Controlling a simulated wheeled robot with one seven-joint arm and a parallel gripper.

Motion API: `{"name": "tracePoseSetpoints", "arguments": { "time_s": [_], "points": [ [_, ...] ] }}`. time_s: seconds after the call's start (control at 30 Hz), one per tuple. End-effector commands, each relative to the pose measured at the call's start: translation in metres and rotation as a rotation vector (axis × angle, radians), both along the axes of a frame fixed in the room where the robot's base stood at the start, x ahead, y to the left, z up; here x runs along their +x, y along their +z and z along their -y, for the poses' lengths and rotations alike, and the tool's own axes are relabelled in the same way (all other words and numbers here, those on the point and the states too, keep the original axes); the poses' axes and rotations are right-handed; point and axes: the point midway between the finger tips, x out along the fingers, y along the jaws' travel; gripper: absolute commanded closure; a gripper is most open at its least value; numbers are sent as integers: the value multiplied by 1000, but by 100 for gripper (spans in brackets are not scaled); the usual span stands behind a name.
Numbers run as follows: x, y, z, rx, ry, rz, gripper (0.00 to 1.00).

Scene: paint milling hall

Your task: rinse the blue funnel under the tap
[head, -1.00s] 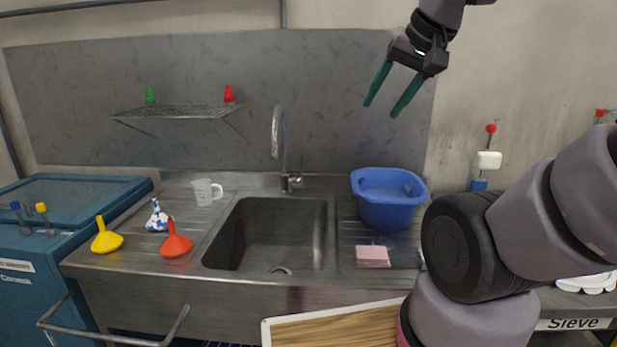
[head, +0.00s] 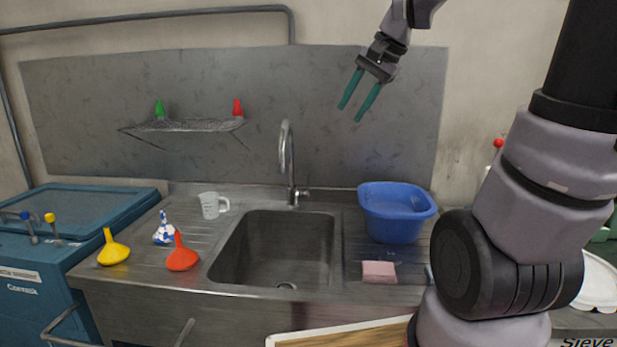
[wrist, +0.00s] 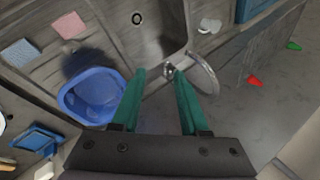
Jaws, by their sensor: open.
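A funnel patterned in blue and white (head: 163,235) stands spout up on the left drainboard, behind the red funnel (head: 182,258) and right of the yellow funnel (head: 114,252). No plain blue funnel shows. The tap (head: 288,155) arches over the empty steel sink (head: 275,250); no water is seen running. My gripper (head: 350,113) is open and empty, high in front of the wall panel, up and right of the tap in the head view. In the wrist view its green fingers (wrist: 156,72) are apart, with the tap (wrist: 200,72) near the right fingertip. The patterned funnel is not visible there.
A blue basin (head: 397,229) and a pink sponge (head: 379,272) sit on the right drainboard. A white measuring jug (head: 209,206) stands behind the funnels. A wire shelf (head: 185,126) holds small green and red funnels. A blue chest (head: 90,215) stands at left.

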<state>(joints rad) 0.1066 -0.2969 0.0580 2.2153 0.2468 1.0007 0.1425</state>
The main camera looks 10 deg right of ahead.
Motion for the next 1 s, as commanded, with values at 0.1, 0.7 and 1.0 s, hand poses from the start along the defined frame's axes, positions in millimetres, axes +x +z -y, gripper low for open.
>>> {"name": "tracePoseSetpoints", "arguments": {
  "time_s": [0.1, 0.7, 1.0],
  "points": [
    [53, -14, -4, 125, -89, -101, 56],
    [290, -165, 19, 825, -574, -572, 56],
    [351, -246, 49, 1105, -756, -728, 56]
  ]
}}
